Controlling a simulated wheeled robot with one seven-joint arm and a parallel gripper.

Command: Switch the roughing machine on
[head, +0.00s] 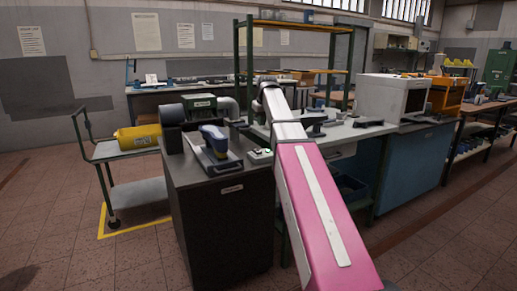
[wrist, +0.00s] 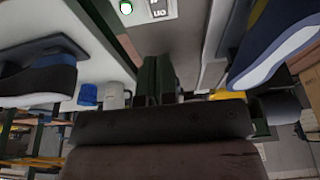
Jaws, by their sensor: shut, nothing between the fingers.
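The machine (head: 200,106), with a dark round drum (head: 172,112) and a green labelled housing, stands on a dark cabinet (head: 222,215); I take it for the roughing machine. A small pale control box (head: 260,155) lies at the cabinet top's right edge, beside my arm. My gripper (wrist: 158,72) is shut and empty, apart from the button, which is up and left of the fingertips. My arm hides the gripper in the head view.
A blue shoe on a last (head: 213,140) stands on the cabinet, left of the control box. Floor in front is clear.

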